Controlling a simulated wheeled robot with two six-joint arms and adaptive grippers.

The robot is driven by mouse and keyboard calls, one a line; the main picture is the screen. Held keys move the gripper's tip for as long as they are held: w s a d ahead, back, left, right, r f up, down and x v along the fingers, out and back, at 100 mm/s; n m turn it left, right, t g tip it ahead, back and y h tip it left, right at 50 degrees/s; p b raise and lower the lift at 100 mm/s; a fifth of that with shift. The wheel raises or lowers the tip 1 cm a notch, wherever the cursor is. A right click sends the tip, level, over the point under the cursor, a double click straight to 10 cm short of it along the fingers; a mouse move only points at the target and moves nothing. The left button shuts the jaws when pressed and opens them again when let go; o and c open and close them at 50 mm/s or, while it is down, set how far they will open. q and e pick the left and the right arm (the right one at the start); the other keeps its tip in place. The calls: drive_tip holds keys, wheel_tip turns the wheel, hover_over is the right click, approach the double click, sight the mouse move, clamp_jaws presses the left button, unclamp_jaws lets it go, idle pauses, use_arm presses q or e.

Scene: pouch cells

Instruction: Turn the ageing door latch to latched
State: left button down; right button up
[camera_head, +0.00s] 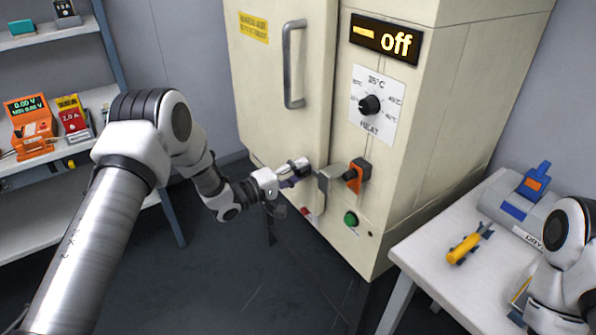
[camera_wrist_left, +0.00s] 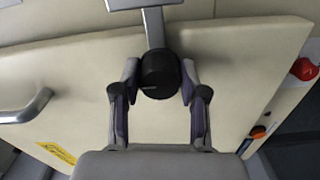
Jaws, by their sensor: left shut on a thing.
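The ageing cabinet door (camera_head: 285,100) looks closed, with a long metal pull handle (camera_head: 289,65). Low at its right edge is a grey metal latch part (camera_head: 324,190). In the left wrist view the latch is a flat metal bar (camera_wrist_left: 153,28) ending in a round black knob (camera_wrist_left: 158,75). My left gripper (camera_head: 293,173) is at the latch; in the wrist view its fingers (camera_wrist_left: 158,88) stand on either side of the knob and are shut on it. In the head view my gripper partly hides the latch. My right gripper is not visible, only part of its arm at the right.
The cabinet front has an "off" display (camera_head: 385,39), a dial (camera_head: 369,105), an orange-and-black part (camera_head: 357,175) and a green button (camera_head: 351,218). A white table (camera_head: 430,250) stands at right, shelves (camera_head: 95,100) at left. Dark floor lies below.

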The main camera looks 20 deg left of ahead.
use_arm(q)
drive_tip(key=c, duration=0.6)
unclamp_jaws()
drive_tip(key=v, duration=1.2)
drive_tip(key=shift+a, duration=0.1)
